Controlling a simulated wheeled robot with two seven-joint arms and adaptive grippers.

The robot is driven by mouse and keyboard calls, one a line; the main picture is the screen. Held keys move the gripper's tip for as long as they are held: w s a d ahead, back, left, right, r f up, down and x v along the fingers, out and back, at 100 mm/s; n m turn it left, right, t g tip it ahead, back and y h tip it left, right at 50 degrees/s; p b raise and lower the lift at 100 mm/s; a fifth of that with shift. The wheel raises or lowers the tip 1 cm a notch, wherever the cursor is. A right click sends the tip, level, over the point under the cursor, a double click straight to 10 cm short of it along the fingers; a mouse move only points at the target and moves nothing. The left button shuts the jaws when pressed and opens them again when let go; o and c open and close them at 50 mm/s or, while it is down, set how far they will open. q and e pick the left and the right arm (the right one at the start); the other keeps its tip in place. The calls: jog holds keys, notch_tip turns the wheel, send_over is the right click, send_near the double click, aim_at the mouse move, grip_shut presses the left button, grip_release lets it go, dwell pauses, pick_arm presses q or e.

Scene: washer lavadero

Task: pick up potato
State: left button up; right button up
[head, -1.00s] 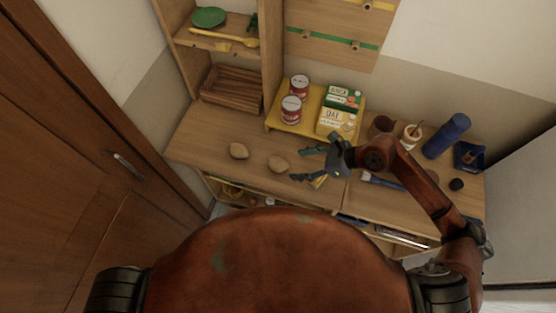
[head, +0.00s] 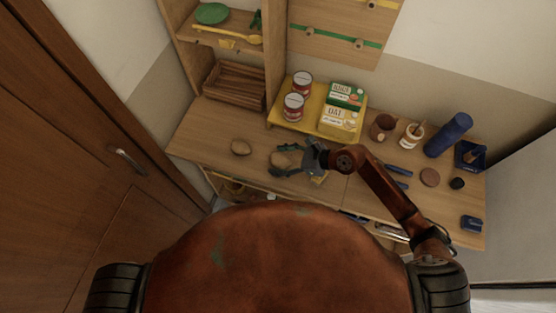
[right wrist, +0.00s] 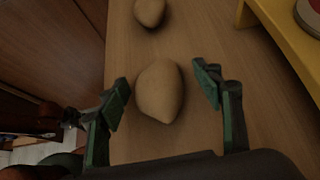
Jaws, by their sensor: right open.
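Two potatoes lie on the wooden counter. The nearer potato (head: 279,159) is partly between the fingers of my right gripper (head: 284,160) in the head view. In the right wrist view this tan potato (right wrist: 159,91) lies between the tips of the open gripper (right wrist: 163,90), with space on both sides and no finger touching it. The other potato (head: 241,147) lies to the left of it and also shows at the top of the right wrist view (right wrist: 150,12). My left gripper is not in view.
A yellow raised tray (head: 312,128) with red cans (head: 293,106) and cartons (head: 341,119) stands behind the potatoes. A slatted wooden crate (head: 234,86) stands at the back left. Brown pots (head: 383,127) and a blue bottle (head: 448,134) stand at right.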

jog(key=shift+c, duration=0.4)
grip_shut()
dwell(0.4)
